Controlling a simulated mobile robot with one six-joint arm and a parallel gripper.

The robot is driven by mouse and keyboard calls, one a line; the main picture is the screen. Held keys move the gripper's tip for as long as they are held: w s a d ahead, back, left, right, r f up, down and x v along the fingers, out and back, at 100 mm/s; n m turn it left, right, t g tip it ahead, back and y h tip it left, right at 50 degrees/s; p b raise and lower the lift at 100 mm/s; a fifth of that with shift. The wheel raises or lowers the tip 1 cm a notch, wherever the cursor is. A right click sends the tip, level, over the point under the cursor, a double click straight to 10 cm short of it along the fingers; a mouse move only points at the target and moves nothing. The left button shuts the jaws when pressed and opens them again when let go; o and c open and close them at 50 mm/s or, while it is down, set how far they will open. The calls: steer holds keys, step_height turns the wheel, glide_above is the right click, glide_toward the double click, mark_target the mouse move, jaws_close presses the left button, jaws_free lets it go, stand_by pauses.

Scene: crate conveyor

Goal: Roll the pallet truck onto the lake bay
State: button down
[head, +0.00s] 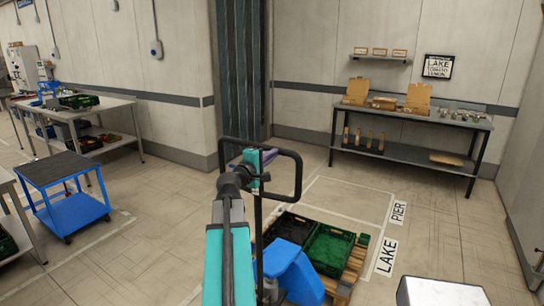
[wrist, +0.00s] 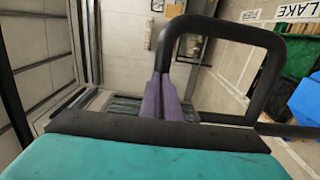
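The pallet truck's black loop handle (head: 298,178) stands upright in front of me, above its blue body (head: 292,275). The truck is at a wooden pallet (head: 352,268) carrying green crates (head: 332,248) and a dark crate. The LAKE floor label (head: 386,257) lies just right of the pallet, beside a white-outlined bay; whether the pallet is wholly inside the lines is hidden. My gripper (head: 258,160) is at the handle. In the wrist view its purple fingers (wrist: 165,98) are together on the near bar of the handle loop (wrist: 262,38), seemingly closed around it.
A second outlined bay (head: 347,197) with a PIER label (head: 398,212) lies empty beyond the pallet. A workbench (head: 410,150) stands at the back wall. A blue cart (head: 70,195) and tables stand left. A white-topped object (head: 442,292) is at the lower right.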

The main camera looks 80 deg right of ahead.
steer(key=shift+x, duration=0.9)
steer(key=shift+d+r, duration=0.1)
steer(key=shift+d, duration=0.1)
steer(key=shift+b+x, duration=0.35)
steer(key=shift+x, duration=0.4)
steer(key=shift+s+d, duration=0.25)
steer(key=shift+d, duration=0.3)
steer(key=shift+d, duration=0.1)
